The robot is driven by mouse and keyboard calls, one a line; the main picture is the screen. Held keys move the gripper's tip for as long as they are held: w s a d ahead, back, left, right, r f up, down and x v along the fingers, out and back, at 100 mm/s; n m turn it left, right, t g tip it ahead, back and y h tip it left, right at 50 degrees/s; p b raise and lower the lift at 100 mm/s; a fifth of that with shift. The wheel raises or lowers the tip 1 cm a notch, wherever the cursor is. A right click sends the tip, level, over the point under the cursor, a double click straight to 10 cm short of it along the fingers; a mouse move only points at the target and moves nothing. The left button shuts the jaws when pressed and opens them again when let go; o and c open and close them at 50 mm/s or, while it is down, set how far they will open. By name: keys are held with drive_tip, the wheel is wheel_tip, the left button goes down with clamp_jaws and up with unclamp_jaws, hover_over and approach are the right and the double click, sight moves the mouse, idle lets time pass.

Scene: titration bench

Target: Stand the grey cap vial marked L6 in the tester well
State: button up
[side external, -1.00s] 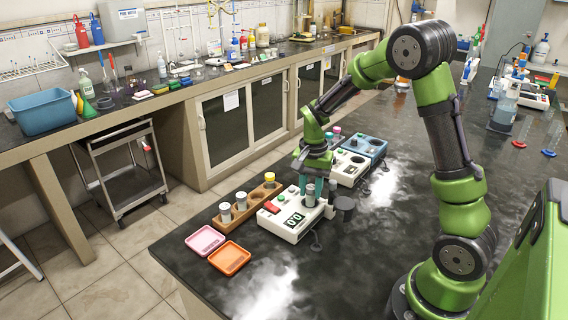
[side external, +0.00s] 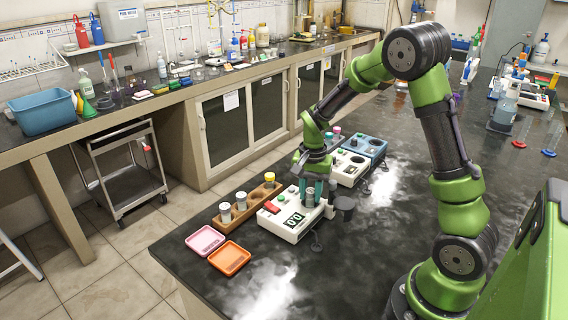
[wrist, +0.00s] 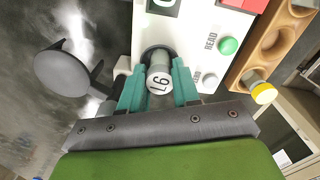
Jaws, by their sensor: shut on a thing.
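The grey cap vial (wrist: 160,79), its white top marked L6 and upside down in the wrist view, is upright between the teal fingers of my gripper (wrist: 158,88). In the side view my gripper (side external: 315,190) stands over the right part of the white tester (side external: 284,228). The tester well (wrist: 152,50) shows as a dark round opening at the vial's lower end. The vial lines up with it, but I cannot tell how deep its bottom is. The fingers partly hide the vial in the side view.
A dark round lid (wrist: 62,72) stands beside the well. A wooden rack (side external: 254,197) with grey-capped and yellow-capped vials is left of the tester. Pink (side external: 205,240) and orange (side external: 229,258) trays lie in front. White (side external: 347,167) and blue (side external: 364,145) devices stand behind.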

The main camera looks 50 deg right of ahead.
drive_tip(key=shift+f, duration=0.3)
drive_tip(key=o, duration=1.2)
drive_tip(key=shift+s, duration=0.1)
drive_tip(key=shift+d, duration=0.1)
drive_tip(key=shift+c, duration=0.3)
drive_tip(key=shift+r, duration=1.55)
drive_tip(key=shift+o, duration=0.7)
drive_tip(key=shift+r, duration=1.5)
